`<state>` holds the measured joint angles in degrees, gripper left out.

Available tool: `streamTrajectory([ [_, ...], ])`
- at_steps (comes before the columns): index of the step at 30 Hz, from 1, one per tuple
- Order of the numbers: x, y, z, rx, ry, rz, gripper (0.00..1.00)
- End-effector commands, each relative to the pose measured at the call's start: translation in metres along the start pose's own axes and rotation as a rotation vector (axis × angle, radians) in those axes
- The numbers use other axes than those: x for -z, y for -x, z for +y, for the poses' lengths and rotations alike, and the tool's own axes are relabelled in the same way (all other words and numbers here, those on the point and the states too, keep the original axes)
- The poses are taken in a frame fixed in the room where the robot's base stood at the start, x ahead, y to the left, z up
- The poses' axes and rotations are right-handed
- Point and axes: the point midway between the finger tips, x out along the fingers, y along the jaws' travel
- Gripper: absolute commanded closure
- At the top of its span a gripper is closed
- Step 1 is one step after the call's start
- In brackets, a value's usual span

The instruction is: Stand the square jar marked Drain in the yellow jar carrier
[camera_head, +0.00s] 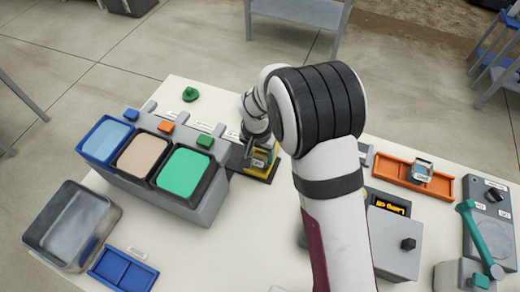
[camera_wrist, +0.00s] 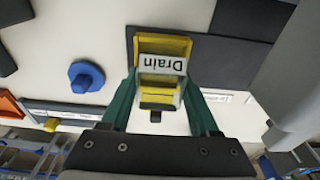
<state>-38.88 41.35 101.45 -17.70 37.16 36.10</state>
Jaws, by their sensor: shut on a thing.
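The square jar with a white label reading Drain (camera_wrist: 162,66) is between the green fingers of my gripper (camera_wrist: 160,78) in the wrist view, and the gripper is shut on it. The yellow jar carrier (camera_wrist: 165,43) shows around the jar on a dark mat. In the head view, the jar (camera_head: 259,162) and the yellow carrier (camera_head: 265,174) are partly hidden by my wrist. The jar is at or inside the carrier; I cannot tell whether its base rests on the carrier floor.
Blue, tan and green bins (camera_head: 181,172) stand close to the left of the carrier. An orange tray (camera_head: 395,174) with another square jar (camera_head: 423,170) lies to the right. A grey box (camera_head: 392,240) stands at the front right.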

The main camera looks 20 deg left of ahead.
Motion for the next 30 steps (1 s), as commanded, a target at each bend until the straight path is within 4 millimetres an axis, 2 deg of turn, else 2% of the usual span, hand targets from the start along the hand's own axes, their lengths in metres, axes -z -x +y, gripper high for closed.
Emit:
streamTrajectory([
  [5, 0.0, 0.0, 0.0, 0.0, 0.0, 0.0, 0.93],
  [6, 0.0, 0.0, 0.0, 0.0, 0.0, 0.0, 0.31],
  [11, 0.0, 0.0, 0.0, 0.0, 0.0, 0.0, 0.03],
  [20, 0.001, 0.003, 0.0, 0.001, 0.001, 0.001, 0.03],
  [30, 0.005, 0.04, -0.001, 0.001, 0.0, 0.002, 0.03],
])
